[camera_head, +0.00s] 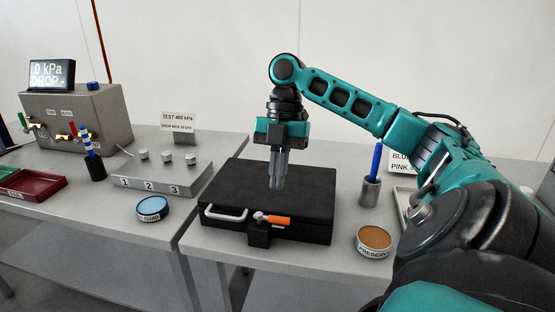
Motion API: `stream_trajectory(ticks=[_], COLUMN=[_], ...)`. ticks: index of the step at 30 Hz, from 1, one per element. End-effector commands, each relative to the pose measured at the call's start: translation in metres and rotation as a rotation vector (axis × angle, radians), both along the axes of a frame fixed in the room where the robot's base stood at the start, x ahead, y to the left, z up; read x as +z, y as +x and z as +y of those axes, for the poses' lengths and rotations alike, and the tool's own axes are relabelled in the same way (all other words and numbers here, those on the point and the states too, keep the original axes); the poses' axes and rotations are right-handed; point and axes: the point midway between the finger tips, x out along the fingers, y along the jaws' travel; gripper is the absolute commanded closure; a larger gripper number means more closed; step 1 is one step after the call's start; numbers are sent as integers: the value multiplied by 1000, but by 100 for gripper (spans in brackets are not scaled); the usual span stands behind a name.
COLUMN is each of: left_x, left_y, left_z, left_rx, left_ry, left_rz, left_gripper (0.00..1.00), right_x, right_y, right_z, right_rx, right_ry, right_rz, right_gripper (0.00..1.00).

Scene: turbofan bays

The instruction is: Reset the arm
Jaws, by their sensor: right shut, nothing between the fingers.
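My right arm comes in from the right, teal and black, bent over the right-hand table. Its gripper (277,182) points straight down above a black case (215,189), with its fingers together and nothing between them. I cannot tell how large the gap between the fingertips and the case top is. The case is closed, with a pale handle (226,213) and an orange-tipped latch (273,219) on its front side. My left gripper is not in view.
A round tin of tan material (374,238) and a metal cup with a blue tool (371,190) stand right of the case. The left table holds a grey numbered block (160,178), a blue tin (152,208), a red tray (32,184) and a grey pressure box (75,119). A gap separates the tables.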

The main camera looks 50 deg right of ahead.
Motion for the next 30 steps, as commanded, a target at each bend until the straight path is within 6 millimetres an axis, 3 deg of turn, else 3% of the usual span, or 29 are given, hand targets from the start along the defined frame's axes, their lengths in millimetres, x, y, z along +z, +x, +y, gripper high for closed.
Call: stream_trajectory(ticks=[10, 13, 17, 21, 24, 27, 30], left_x=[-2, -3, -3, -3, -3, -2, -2], left_y=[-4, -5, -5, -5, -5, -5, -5], left_z=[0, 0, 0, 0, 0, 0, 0], left_rx=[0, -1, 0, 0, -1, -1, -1], left_ry=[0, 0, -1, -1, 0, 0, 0], left_rz=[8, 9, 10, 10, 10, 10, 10], left_gripper=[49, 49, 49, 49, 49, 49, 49], right_x=[-1, -16, -70, -148, -191, -220, -236], right_y=[0, 1, 0, -13, -29, -48, -66], right_z=[1, 7, 34, 84, 123, 160, 192], right_rx=[-1, -16, -93, -266, -429, -624, -850], right_ry=[0, -14, -77, -163, -194, -195, -172], right_rz=[1, 19, 69, 96, 84, 64, 43], right_gripper=[100, 100, 100, 100, 100, 100, 100])
